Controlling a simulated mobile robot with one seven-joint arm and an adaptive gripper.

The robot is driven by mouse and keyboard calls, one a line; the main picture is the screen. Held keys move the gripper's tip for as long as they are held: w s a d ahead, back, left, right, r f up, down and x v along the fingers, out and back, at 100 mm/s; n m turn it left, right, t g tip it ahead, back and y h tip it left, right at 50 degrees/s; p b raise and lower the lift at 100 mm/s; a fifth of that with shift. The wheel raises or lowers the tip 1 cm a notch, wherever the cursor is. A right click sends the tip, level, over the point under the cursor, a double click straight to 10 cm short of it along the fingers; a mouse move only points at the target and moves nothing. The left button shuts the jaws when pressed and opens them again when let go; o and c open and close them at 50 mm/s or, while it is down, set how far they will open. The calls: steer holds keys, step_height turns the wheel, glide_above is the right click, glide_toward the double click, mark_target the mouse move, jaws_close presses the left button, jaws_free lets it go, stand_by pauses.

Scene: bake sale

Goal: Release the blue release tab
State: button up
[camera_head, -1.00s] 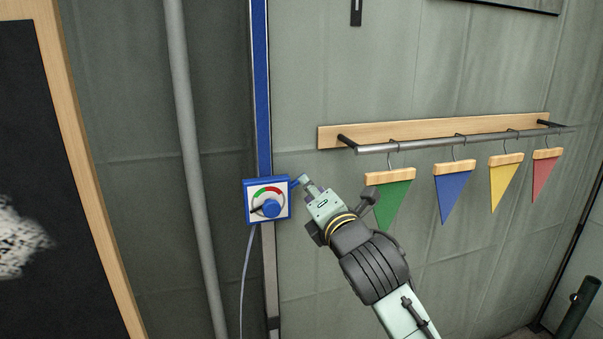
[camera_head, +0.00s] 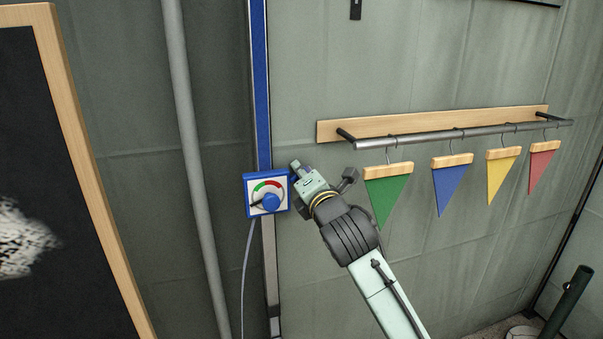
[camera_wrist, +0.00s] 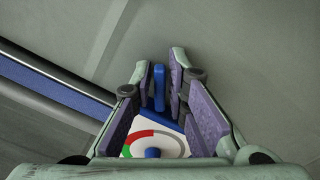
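A blue box (camera_head: 250,205) with a white face, a red and green ring and a round blue knob (camera_head: 271,202) is fixed at the blue-striped post. My gripper (camera_head: 296,170) is at the box's upper right side and hides most of the tab in the head view. In the wrist view, the blue release tab (camera_wrist: 159,88) stands between the two purple-padded fingers of my gripper (camera_wrist: 162,82), with a narrow gap visible beside it. The fingers are apart; firm contact with the tab cannot be told. The dial face (camera_wrist: 155,145) shows below the fingers.
A wooden rail (camera_head: 430,122) with hanging green (camera_head: 386,198), blue, yellow and red pennants is on the wall to the right. A grey pipe (camera_head: 187,130) and a blackboard (camera_head: 75,110) are to the left. A cable (camera_head: 246,265) hangs from the box.

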jaws_close()
steer(key=shift+b, duration=0.45)
steer(key=shift+n+b, duration=0.45)
steer(key=shift+n, duration=0.05)
steer(key=shift+a+r+n, duration=0.1)
steer(key=shift+r+n, duration=0.05)
steer(key=shift+n, duration=0.15)
steer(key=shift+o, duration=2.1)
jaws_free()
steer(key=shift+s, duration=0.15)
